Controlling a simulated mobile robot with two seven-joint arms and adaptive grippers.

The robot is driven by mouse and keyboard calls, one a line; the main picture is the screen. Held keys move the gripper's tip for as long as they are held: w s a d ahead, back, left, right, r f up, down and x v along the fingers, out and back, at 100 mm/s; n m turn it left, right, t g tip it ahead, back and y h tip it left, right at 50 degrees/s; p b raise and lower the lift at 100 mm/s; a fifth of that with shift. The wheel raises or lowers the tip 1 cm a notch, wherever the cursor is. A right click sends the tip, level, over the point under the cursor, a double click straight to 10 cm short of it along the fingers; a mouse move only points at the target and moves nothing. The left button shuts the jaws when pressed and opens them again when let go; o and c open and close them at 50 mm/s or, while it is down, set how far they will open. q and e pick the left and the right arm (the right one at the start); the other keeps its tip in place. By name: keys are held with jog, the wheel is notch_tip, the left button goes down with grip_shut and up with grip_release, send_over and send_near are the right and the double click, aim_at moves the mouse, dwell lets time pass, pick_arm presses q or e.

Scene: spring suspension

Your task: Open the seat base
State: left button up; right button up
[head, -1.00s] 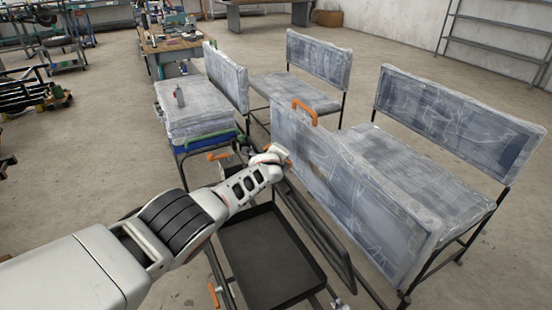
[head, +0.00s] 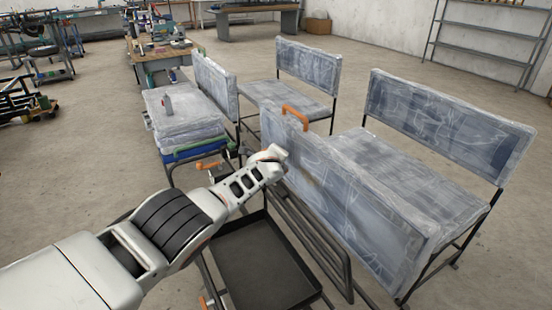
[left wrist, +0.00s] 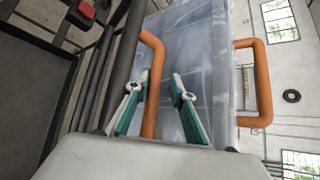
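The seat base is a plastic-wrapped panel (head: 350,195) standing steeply on its metal frame in the head view, with an orange handle (head: 296,110) on its top edge. In the left wrist view the wrapped panel (left wrist: 205,35) fills the middle. One orange handle (left wrist: 152,60) passes between the fingers of my left gripper (left wrist: 160,95), and another orange handle (left wrist: 262,85) stands to the right. The two green-sided fingers are apart, with a gap visible beside the handle. In the head view my wrist hides the fingers and the near handle. My right gripper is not in view.
A black tray (head: 262,265) lies low beside the arm. Two wrapped benches stand behind and right of the panel, the nearer with a tall backrest (head: 445,120). Open floor lies further left.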

pick_arm(q)
jog(key=shift+d+r, duration=0.1)
jog(key=shift+r, duration=0.15)
